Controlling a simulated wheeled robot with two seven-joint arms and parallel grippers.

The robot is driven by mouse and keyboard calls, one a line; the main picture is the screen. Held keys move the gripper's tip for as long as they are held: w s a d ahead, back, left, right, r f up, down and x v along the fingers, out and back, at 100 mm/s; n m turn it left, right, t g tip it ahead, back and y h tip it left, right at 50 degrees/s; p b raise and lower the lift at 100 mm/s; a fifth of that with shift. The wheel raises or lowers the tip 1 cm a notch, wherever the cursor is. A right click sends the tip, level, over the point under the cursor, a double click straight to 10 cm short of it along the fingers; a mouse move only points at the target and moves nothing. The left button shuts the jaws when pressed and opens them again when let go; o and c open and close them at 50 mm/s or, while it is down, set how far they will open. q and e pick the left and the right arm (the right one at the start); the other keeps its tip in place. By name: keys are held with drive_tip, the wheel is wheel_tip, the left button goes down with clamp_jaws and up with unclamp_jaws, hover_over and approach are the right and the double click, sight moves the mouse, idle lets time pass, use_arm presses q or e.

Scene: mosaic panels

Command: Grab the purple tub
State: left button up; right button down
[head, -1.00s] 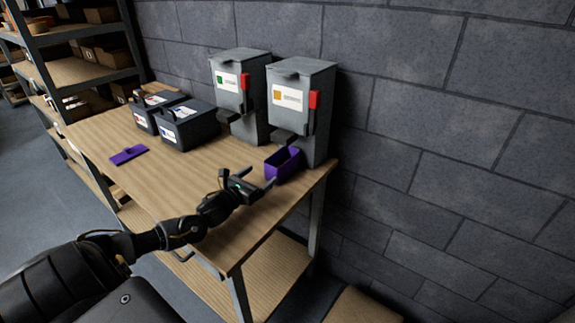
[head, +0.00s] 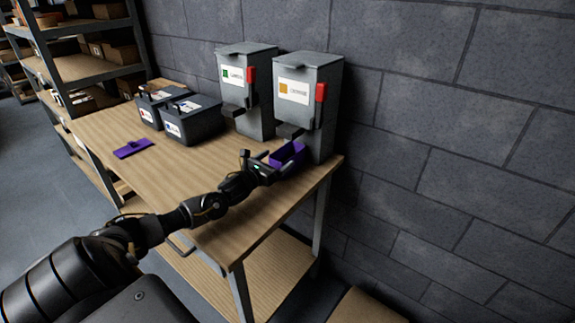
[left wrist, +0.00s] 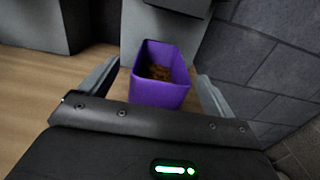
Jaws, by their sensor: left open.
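The purple tub (head: 288,154) stands on the wooden table under the spout of the right grey dispenser, near the table's right end. In the left wrist view the tub (left wrist: 160,88) is open-topped, upright, with a little brown material inside. My left gripper (head: 272,162) is open at the tub. In the left wrist view its two fingers (left wrist: 157,92) reach along the left and right sides of the tub, with a gap showing on the left; contact on the right cannot be told. My right gripper is not in view.
Two grey dispensers (head: 310,100) with red levers stand behind the tub against the block wall (head: 450,100). Two dark bins (head: 192,124) and a flat purple lid (head: 133,148) lie farther left on the table (head: 215,165). The table's front middle is clear.

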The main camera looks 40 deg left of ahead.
sight(283, 154)
use_arm(q)
drive_tip(key=w+b, duration=0.1)
drive_tip(key=w, duration=0.3)
drive_tip(key=shift+w+f, duration=0.1)
drive_tip(key=shift+w, duration=0.05)
drive_tip(key=shift+r, duration=0.2)
drive_tip(key=c, duration=1.5)
drive_tip(key=shift+r, duration=0.15)
